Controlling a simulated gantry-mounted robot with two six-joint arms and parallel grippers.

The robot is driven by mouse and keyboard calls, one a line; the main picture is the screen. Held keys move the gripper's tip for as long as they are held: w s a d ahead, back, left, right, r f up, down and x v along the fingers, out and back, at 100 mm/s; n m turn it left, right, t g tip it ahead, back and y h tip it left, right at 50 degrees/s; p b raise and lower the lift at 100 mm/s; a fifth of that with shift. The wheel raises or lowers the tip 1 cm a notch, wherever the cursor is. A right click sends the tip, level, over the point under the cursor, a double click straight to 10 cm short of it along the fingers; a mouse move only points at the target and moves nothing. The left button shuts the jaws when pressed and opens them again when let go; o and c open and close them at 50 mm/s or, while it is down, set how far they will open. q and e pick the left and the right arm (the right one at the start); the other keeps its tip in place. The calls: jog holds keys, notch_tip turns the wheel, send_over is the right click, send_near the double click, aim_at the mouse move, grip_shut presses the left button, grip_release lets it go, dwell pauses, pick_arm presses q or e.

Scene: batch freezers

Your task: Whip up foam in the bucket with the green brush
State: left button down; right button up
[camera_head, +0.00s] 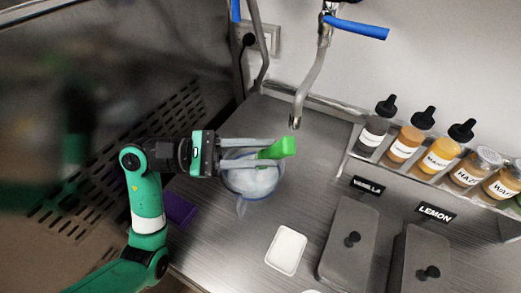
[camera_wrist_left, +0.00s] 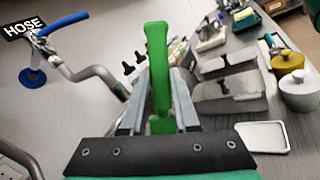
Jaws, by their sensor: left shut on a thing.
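The green brush (camera_head: 278,149) is held between the fingers of my left gripper (camera_head: 268,153). Its handle stands up past the fingertips, and in the left wrist view the brush (camera_wrist_left: 157,60) shows between the two fingers. The bucket (camera_head: 252,182) stands on the steel counter below the gripper, with whitish contents inside. The brush's lower end is hidden by the gripper, so I cannot tell how deep it sits in the bucket. My right gripper is not in view.
A tap with a blue lever (camera_head: 357,27) hangs behind the bucket. A white tray (camera_head: 286,250) lies to the front right. Grey lidded containers (camera_head: 349,240) and a rack of bottles (camera_head: 408,140) are on the right. A purple item (camera_head: 180,209) lies on the left.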

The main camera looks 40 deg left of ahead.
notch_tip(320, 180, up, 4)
jog(key=p, duration=0.4)
dwell(0.4)
dwell(0.3)
